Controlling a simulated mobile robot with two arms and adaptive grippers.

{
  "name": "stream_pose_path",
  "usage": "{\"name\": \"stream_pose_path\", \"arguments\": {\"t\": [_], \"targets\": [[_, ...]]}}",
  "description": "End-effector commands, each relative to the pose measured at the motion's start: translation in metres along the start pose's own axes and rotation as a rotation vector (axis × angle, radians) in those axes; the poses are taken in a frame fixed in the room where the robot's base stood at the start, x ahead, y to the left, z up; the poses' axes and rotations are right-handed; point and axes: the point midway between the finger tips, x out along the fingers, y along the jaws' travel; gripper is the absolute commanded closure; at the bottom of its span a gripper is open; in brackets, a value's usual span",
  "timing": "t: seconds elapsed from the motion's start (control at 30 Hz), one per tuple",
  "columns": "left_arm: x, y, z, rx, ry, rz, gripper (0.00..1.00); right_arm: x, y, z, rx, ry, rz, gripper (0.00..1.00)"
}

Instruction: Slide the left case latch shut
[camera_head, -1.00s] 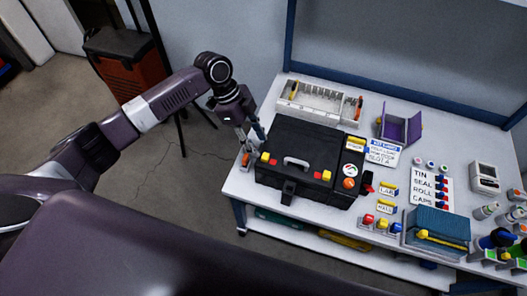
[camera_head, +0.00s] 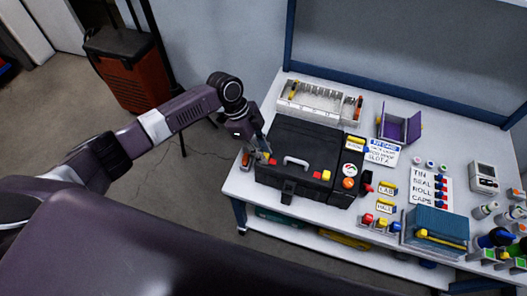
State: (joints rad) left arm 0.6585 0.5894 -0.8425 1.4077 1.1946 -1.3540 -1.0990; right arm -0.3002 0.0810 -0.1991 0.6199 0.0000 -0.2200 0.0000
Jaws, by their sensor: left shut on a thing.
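The black case (camera_head: 305,148) lies shut on the white table, its grey handle (camera_head: 296,161) on top. Its left latch (camera_head: 266,157) has a red and a yellow part near the case's left front. My left gripper (camera_head: 260,154) is at this latch, its fingers closed on it and partly covering it. The right latch (camera_head: 322,175), also red and yellow, sits to the right of the handle with nothing touching it. My right gripper is not in view.
A white rack (camera_head: 318,98) and an open purple box (camera_head: 398,127) stand behind the case. A round gauge and an orange knob (camera_head: 348,183) are at the case's right. A blue case (camera_head: 437,228), labels and small caps crowd the table's right side.

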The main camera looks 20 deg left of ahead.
Motion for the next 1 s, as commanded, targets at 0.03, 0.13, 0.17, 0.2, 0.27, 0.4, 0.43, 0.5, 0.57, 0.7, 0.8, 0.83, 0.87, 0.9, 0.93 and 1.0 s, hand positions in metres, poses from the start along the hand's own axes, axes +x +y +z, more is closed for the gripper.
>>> {"name": "stream_pose_path", "arguments": {"t": [0.03,0.13,0.17,0.2,0.27,0.4,0.43,0.5,0.57,0.7,0.8,0.83,0.87,0.9,0.93,1.0], "targets": [[0.0,0.0,0.0,0.0,0.0,0.0,1.0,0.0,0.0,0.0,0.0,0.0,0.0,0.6],[0.0,0.0,0.0,0.0,0.0,0.0,1.0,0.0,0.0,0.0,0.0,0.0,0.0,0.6],[0.0,0.0,0.0,0.0,0.0,0.0,1.0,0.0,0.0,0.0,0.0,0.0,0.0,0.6],[0.0,0.0,0.0,0.0,0.0,0.0,1.0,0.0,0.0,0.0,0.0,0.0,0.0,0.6],[0.0,0.0,0.0,0.0,0.0,0.0,1.0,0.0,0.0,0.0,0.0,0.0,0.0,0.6],[0.002,0.0,-0.009,0.001,0.003,0.001,1.0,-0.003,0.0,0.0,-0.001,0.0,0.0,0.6],[0.003,0.0,-0.012,0.001,0.003,0.001,1.0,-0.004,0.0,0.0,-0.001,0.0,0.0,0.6],[0.006,0.0,-0.021,0.002,0.003,0.001,1.0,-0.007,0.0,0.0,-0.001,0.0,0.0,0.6],[0.009,0.0,-0.025,0.0,0.003,0.001,1.0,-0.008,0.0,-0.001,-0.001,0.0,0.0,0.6],[0.01,0.0,-0.026,-0.001,0.003,0.0,1.0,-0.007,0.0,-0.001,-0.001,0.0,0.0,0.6],[0.01,0.0,-0.026,0.0,0.005,0.0,1.0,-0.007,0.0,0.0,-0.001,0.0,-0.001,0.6],[0.01,0.0,-0.027,0.0,0.006,0.0,0.79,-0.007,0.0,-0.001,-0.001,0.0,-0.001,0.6],[0.01,0.0,-0.027,0.0,0.006,0.0,0.75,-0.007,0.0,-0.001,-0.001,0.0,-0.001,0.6],[0.01,0.0,-0.027,0.001,0.005,0.0,0.71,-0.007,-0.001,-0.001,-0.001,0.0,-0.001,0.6],[0.01,0.0,-0.026,0.001,0.005,0.0,0.68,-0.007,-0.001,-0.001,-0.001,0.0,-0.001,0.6],[0.01,0.0,-0.026,0.0,0.004,0.0,0.64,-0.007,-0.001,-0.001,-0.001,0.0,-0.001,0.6]]}}
